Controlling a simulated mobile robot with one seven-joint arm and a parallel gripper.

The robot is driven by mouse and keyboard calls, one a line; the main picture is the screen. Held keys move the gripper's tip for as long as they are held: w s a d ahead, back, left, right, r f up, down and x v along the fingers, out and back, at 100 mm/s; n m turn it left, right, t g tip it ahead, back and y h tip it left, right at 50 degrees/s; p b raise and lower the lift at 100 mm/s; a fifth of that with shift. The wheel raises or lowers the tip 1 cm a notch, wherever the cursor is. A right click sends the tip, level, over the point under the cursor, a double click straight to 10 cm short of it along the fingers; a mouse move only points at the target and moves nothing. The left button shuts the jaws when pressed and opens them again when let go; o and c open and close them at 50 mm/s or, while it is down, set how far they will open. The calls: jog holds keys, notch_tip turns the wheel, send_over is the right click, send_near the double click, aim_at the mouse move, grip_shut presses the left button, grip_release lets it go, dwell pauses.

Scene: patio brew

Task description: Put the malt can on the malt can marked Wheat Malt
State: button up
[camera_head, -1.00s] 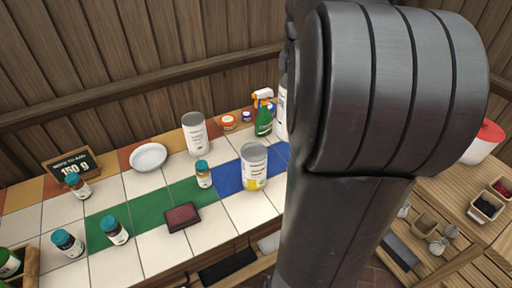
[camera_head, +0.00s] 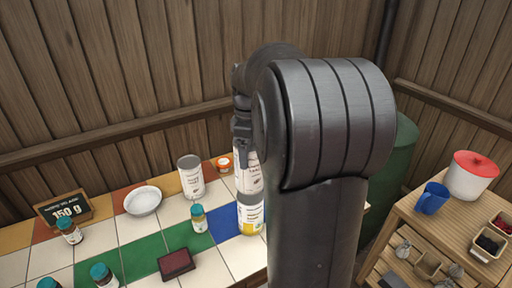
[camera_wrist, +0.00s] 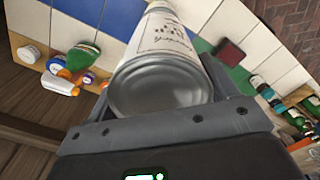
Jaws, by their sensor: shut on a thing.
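My gripper (camera_head: 243,142) is shut on a white-labelled metal can (camera_head: 247,177), held upright straight above another can. The held can's bare metal end (camera_wrist: 160,88) faces the camera between the jaws in the wrist view. The lower can (camera_head: 251,222), white with a yellow band, stands on the counter; the held can hides its top. I cannot tell whether the two cans touch. A third can (camera_head: 190,180), grey-topped with a white label, stands to the left. The label words are too small to read.
Left on the tiled counter are a white bowl (camera_head: 142,200), a dark red box (camera_head: 176,263), a teal-capped bottle (camera_head: 198,219) and a "150 g" sign (camera_head: 66,209). A spray bottle (camera_wrist: 80,60) shows in the wrist view. A wooden table (camera_head: 425,215) is at right.

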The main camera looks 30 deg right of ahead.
jog(key=shift+f, duration=1.95)
jog(key=o, duration=2)
jog(key=shift+f, duration=0.1)
